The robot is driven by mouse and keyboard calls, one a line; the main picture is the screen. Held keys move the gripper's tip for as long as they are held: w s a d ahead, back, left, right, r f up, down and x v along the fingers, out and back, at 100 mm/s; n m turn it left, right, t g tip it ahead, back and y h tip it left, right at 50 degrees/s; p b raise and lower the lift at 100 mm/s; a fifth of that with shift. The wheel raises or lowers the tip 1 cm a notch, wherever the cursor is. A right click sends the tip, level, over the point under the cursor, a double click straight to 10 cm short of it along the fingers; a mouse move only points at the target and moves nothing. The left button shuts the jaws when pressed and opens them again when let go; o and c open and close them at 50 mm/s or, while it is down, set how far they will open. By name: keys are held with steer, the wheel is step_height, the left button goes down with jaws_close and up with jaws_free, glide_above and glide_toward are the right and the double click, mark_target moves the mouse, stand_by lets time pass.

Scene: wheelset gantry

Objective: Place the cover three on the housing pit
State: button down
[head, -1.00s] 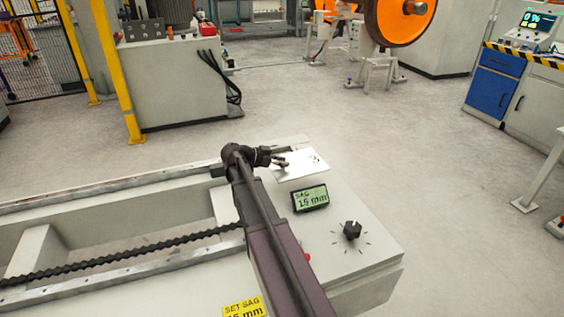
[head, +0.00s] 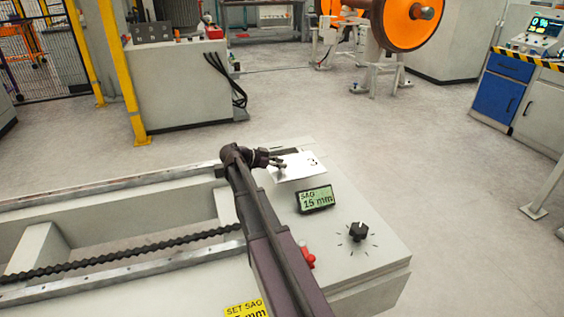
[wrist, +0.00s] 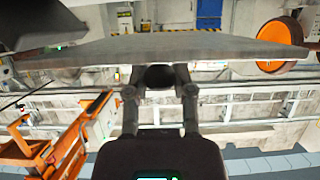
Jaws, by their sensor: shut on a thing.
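Cover three is a thin white plate (head: 300,166) marked "3". It is above the back end of the grey machine's top in the head view, behind the sag display. My gripper (head: 280,161) is shut on its left edge. In the wrist view the plate (wrist: 160,46) spans nearly the full width, seen almost edge-on. The fingers (wrist: 160,82) meet its near edge there. I cannot tell whether the plate touches the surface below. I cannot make out the housing pit for certain.
The grey machine (head: 350,265) carries a "15 mm" sag display (head: 316,199), a black knob (head: 359,232) and a red button (head: 307,257). A long open trough with a chain (head: 130,258) lies left. Open floor surrounds the back and right.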

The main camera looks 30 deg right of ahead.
steer(key=shift+w+a+f+b, duration=0.1)
steer(key=shift+w+f+b, duration=0.25)
steer(key=shift+w+f, duration=0.25)
steer(key=shift+w+a+f+b, duration=0.1)
steer(key=shift+w+f+b, duration=0.25)
steer(key=shift+w, duration=0.3)
steer(key=shift+w, duration=0.1)
steer(key=w+d, duration=0.2)
steer(key=w, duration=0.2)
steer(key=w+d+f+b, duration=0.1)
steer(key=w+d, duration=0.1)
steer(key=w, duration=0.3)
steer(key=w+d, duration=0.2)
steer(key=w, duration=0.3)
steer(key=shift+w+d+f, duration=0.2)
steer(key=shift+w+f, duration=0.05)
steer(key=shift+f+b, duration=1.75)
steer(key=shift+b, duration=0.2)
steer(key=shift+f, duration=0.15)
steer(key=shift+c, duration=2.4)
jaws_free()
